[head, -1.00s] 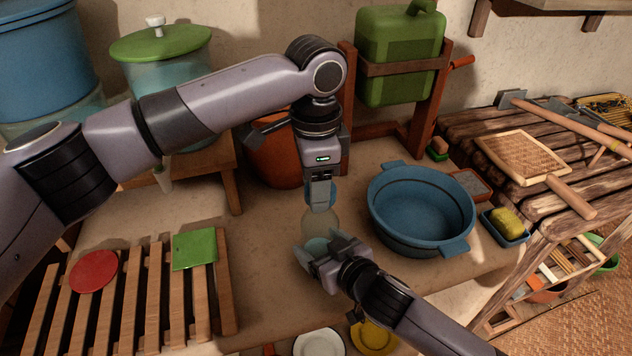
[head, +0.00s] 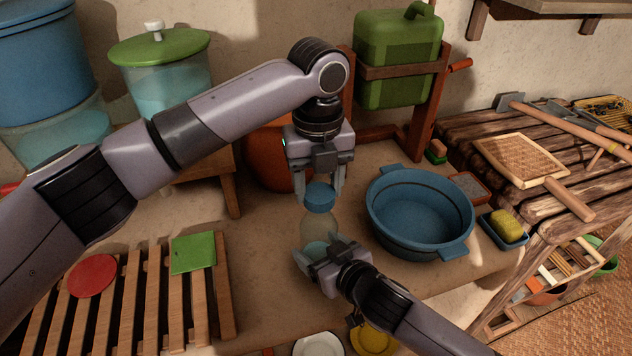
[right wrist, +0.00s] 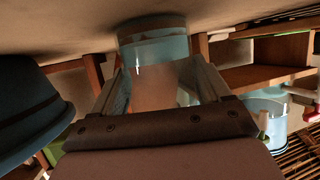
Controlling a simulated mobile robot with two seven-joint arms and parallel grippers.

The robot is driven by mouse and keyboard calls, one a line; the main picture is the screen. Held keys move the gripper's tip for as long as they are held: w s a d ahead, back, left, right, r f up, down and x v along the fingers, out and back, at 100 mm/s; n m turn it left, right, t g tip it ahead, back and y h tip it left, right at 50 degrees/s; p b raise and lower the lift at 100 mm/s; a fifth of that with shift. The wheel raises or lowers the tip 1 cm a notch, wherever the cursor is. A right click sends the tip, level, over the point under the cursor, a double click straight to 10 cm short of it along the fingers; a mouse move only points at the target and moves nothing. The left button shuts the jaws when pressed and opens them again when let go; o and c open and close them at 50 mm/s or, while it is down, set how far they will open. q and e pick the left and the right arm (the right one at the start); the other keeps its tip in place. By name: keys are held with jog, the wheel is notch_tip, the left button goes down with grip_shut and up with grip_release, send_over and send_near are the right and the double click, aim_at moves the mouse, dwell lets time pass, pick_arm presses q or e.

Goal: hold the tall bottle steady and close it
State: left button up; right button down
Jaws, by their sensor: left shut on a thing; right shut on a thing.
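The tall bottle (head: 320,226) is clear with pale blue liquid low in it and stands upright on the worktop. My right gripper (head: 322,254) is shut on its lower part from the front right. In the right wrist view the bottle (right wrist: 155,45) shows between the two fingers. A blue cap (head: 320,198) is at the top of the bottle. My left gripper (head: 320,201), pointing down, is shut on this cap, one finger on each side. I cannot tell whether the cap sits fully down on the neck.
A blue two-handled basin (head: 451,248) stands close to the right of the bottle. An orange pot (head: 268,160) is behind, left of my left gripper. A slatted rack (head: 135,300) with a red disc (head: 92,275) and green square (head: 193,252) is at left. The worktop left of the bottle is clear.

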pick_arm(q)
jog(key=m, duration=0.6)
jog(key=shift+d, duration=0.25)
jog(key=m, duration=0.7)
jog(key=shift+s+d, duration=0.15)
jog(key=shift+d, duration=0.05)
jog(key=o, duration=1)
jog(key=shift+r, duration=0.1)
jog(key=shift+r, duration=2.15)
